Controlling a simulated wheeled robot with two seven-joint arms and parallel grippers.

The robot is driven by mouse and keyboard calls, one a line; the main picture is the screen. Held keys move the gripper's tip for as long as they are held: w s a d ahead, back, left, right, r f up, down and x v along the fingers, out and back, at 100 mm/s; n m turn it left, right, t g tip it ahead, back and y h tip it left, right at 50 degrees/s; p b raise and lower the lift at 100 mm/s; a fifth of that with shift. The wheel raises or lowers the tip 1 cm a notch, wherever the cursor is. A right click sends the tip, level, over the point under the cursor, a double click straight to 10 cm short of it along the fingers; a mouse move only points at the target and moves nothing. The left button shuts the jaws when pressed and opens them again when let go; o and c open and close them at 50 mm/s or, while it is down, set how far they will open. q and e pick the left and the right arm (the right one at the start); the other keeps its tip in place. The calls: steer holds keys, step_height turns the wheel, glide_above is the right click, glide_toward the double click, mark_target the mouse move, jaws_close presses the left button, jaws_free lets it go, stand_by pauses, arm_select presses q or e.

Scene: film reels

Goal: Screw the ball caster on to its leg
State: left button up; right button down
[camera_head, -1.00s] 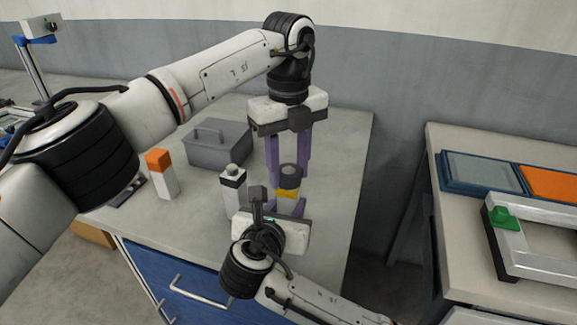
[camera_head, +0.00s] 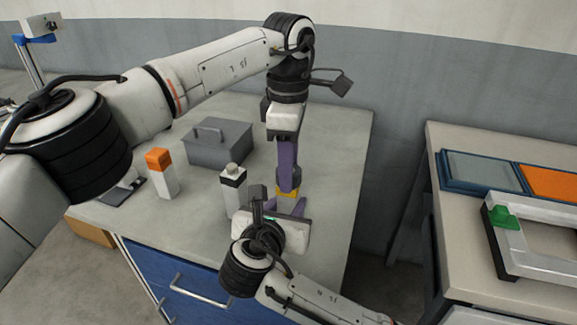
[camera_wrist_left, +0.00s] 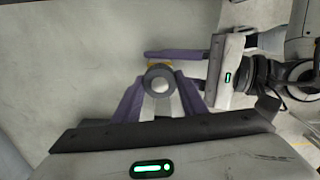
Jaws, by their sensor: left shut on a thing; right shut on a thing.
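The ball caster (camera_wrist_left: 160,83) shows in the left wrist view as a grey ring with a pale ball. In the head view it is almost wholly hidden by the purple fingers of my left gripper (camera_head: 288,179), which points down and is shut on it. Directly below is the leg, with a yellow band (camera_head: 288,191) showing; its lower part is hidden. My right gripper (camera_head: 291,207) is shut around the leg from the front, low over the table. The caster sits at the leg's top; I cannot tell how far it is threaded.
A white bottle with a dark band (camera_head: 233,192) stands close left of the right gripper. An orange-topped white block (camera_head: 162,174) and a grey lidded box (camera_head: 219,144) are further left. The table (camera_head: 335,180) is clear at right.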

arm_select(q)
steer(key=m, duration=0.5)
steer(key=o, duration=1.3)
steer(key=shift+c, duration=0.2)
steer(key=shift+r, duration=0.1)
step_height(320, 180, up, 7)
steer(key=shift+r, duration=0.15)
arm_select(e)
steer(key=c, duration=1.2)
jaws_free()
